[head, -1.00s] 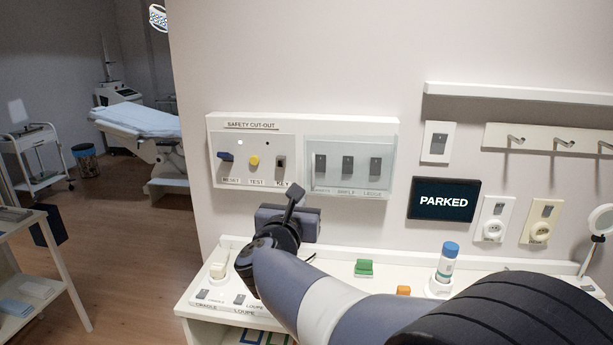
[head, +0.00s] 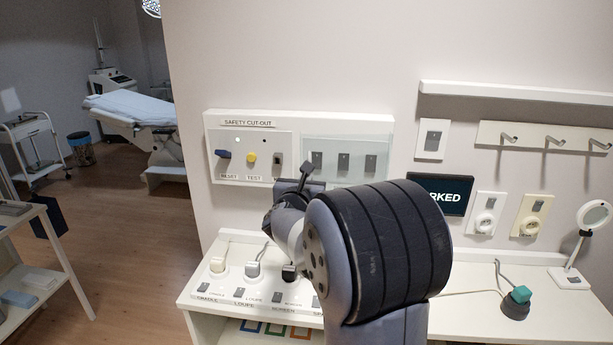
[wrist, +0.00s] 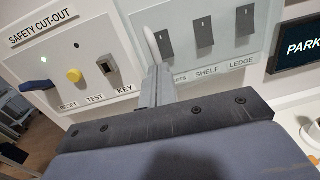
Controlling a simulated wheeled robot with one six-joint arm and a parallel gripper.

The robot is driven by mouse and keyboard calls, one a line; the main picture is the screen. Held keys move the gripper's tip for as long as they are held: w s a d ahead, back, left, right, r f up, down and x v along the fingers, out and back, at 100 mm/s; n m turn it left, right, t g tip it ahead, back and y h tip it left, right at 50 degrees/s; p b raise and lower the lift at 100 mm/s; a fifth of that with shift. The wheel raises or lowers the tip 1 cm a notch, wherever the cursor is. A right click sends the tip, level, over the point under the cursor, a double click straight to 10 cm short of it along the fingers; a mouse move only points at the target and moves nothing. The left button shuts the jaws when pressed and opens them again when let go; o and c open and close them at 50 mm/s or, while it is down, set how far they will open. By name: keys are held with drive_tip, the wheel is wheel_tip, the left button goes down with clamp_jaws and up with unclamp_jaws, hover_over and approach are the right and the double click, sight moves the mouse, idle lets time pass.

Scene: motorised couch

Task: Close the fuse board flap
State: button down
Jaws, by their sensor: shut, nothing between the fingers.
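The fuse board flap (head: 358,146) is a clear, bluish pane on the right half of the white safety cut-out panel. It lies in front of three grey switches and shows in the wrist view (wrist: 222,18). I cannot tell whether it sits fully flush. My gripper (head: 307,168) is shut and empty, at the flap's lower left corner. In the wrist view my gripper's fingers (wrist: 157,78) point up at the strip between the key switch and the left grey switch. A slim pale piece stands just above the fingertips. Contact with the flap cannot be told.
The blue reset knob (head: 224,154), yellow test button (head: 251,158) and key switch (head: 277,158) sit left of the flap. A white counter (head: 480,275) with switches and small items lies below. A dark parked screen (head: 425,194) is to the right, partly behind my arm.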

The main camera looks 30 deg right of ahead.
drive_tip(key=w+b, duration=0.1)
drive_tip(key=w, duration=0.1)
drive_tip(key=w+b, duration=0.2)
drive_tip(key=shift+d+r, duration=0.15)
idle(0.4)
drive_tip(key=shift+b, duration=0.4)
